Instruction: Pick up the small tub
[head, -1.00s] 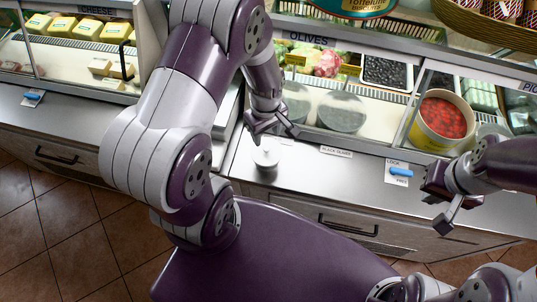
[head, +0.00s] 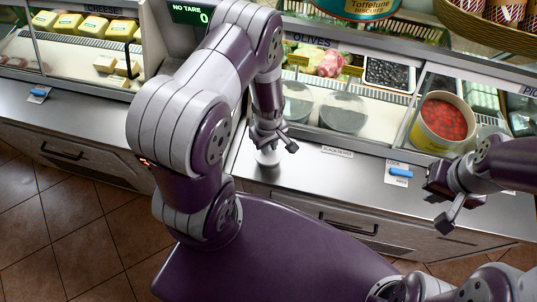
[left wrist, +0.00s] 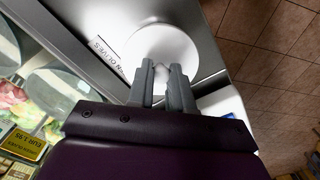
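The small tub (head: 267,158) is white and round and stands upright on the steel counter, below the olive display. In the left wrist view its white lid (left wrist: 165,48) fills the top middle, with a small pale knob between my fingertips. My left gripper (head: 273,143) points down just above the tub; it also shows in the left wrist view (left wrist: 162,70). Its fingers are apart on either side of the knob; I cannot tell whether they touch it. My right gripper (head: 440,205) hangs at the right over the counter edge, its fingers apart and empty.
The glass olive case (head: 330,85) stands right behind the tub. A label card (head: 337,152) and a card with a blue clip (head: 400,172) lie on the counter. A red-filled bucket (head: 443,122) is behind the glass. Counter left of my arm is mostly clear.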

